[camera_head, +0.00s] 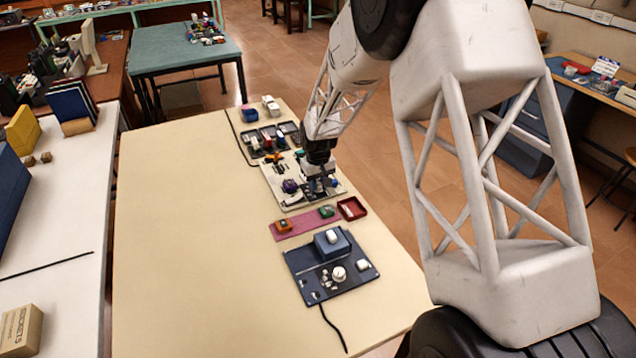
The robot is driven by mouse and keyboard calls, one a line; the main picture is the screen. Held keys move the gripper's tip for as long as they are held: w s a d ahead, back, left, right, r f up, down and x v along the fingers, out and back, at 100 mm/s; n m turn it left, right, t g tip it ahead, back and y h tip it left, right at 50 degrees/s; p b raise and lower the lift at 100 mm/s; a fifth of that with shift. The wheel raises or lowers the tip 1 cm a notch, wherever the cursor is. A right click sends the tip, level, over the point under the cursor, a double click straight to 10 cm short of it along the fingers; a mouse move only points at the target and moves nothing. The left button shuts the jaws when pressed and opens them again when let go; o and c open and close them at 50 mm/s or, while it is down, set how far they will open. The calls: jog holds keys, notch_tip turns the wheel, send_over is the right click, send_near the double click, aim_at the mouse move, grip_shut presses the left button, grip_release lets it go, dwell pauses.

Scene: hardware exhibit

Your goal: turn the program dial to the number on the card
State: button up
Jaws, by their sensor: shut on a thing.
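My gripper (318,186) is low over a pale board (296,205) on the cream table. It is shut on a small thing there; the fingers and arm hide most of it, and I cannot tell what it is. A round white knob (339,273) stands on a dark panel (318,294) nearer the camera, apart from my gripper. I cannot tell whether this knob is the program dial, and no numbers are legible. A small white card (606,66) with unreadable marks stands on the right-hand bench; I cannot tell if it is the task's card.
A blue block (331,246) with a white piece on top sits on the dark panel. A pink mat (291,228) and a red tray (352,208) lie between the boards. Dark trays (270,137) stand farther back. The cream table's left side (190,230) is clear.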

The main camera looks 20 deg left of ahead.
aim_at(318, 184)
jog(key=o, duration=0.9)
jog(key=shift+o, duration=0.2)
jog(key=shift+r, duration=0.1)
jog(key=shift+r, duration=3.85)
